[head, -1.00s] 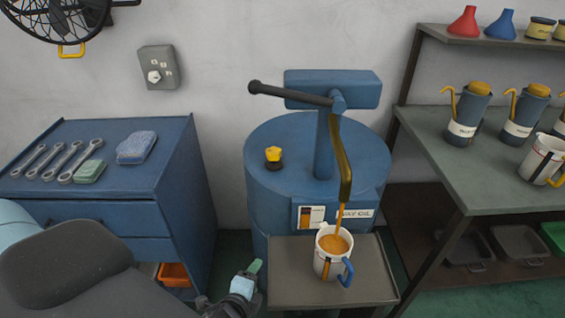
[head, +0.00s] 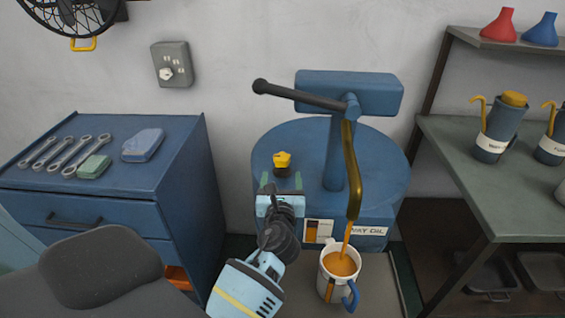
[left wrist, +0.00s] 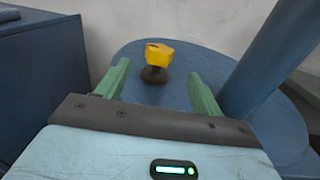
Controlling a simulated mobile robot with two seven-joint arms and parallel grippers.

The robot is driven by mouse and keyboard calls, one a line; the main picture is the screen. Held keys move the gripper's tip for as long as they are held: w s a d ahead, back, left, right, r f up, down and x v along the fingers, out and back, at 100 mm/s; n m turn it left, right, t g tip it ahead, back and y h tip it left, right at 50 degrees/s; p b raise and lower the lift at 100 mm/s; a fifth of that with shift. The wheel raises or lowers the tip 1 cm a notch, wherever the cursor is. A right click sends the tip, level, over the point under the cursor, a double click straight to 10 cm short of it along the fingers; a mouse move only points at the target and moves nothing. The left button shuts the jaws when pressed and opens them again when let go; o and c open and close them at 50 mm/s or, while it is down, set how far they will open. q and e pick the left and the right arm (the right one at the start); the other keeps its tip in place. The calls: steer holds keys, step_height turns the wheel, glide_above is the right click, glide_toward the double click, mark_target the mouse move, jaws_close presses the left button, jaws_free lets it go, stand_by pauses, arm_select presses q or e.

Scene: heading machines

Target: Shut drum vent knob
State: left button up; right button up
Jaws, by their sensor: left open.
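The yellow vent knob (head: 282,159) stands on its dark stem on top of the blue oil drum (head: 385,165). It also shows in the left wrist view (left wrist: 158,55), between and beyond the two green fingertips. My left gripper (head: 267,186) is open and empty, just in front of the knob and not touching it. In the left wrist view its fingers (left wrist: 157,85) are spread wider than the knob. My right gripper is not in view.
A curved brass spout (head: 351,175) pours orange oil into a white mug (head: 330,285) on a tray at the drum's front. The pump's dark handle (head: 300,96) reaches left above the drum. A blue cabinet with wrenches (head: 185,160) stands left; a shelf (head: 460,140) stands right.

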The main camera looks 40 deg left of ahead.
mark_target(282, 163)
arm_select(q)
steer(key=x, duration=0.7)
steer(key=shift+w+a, duration=0.2)
steer(key=c, duration=1)
